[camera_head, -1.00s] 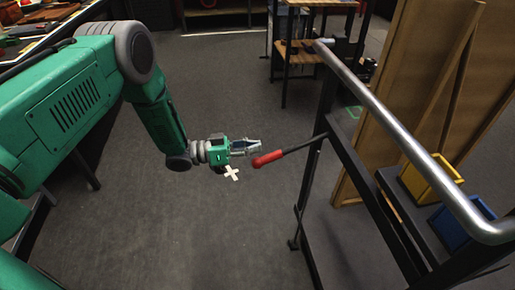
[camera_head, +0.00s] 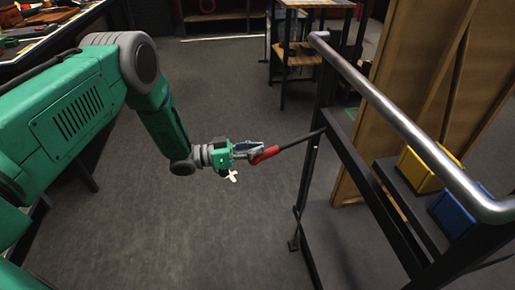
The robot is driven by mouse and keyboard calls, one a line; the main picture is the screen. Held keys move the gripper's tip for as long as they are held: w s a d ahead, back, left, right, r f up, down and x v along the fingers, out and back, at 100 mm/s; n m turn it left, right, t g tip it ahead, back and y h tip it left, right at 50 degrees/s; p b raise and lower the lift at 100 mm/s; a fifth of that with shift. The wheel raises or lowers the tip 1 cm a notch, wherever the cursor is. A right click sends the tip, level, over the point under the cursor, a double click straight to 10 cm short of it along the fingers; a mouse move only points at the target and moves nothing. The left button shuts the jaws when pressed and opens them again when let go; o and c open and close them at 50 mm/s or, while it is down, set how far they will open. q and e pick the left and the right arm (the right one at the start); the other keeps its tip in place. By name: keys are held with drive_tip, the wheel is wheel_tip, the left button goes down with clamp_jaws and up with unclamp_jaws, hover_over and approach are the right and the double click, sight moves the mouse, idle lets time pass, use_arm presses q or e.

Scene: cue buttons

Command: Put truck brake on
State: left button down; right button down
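The truck (camera_head: 385,215) is a dark metal cart frame at the right with a silver push bar (camera_head: 400,120) on top. Its brake lever is a black rod with a red grip (camera_head: 265,155), sticking out to the left from the upright. The rod slopes slightly down towards the red end. My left gripper (camera_head: 256,151) reaches in from the left, and its fingertips are at the outer end of the red grip, overlapping it in the picture. Whether the fingers are closed on it is too small to tell. My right gripper is out of view.
A yellow bin (camera_head: 420,171) and a blue bin (camera_head: 457,212) sit on the truck's shelf. Wooden panels (camera_head: 405,75) stand behind. A workbench (camera_head: 50,30) is at the upper left and a small shelf unit (camera_head: 300,55) at the back. The floor between is clear.

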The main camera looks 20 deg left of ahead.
use_arm(q)
drive_tip(key=v, duration=1.2)
drive_tip(key=shift+d, duration=0.1)
drive_tip(key=shift+a+f, duration=0.15)
drive_tip(key=shift+a, duration=0.1)
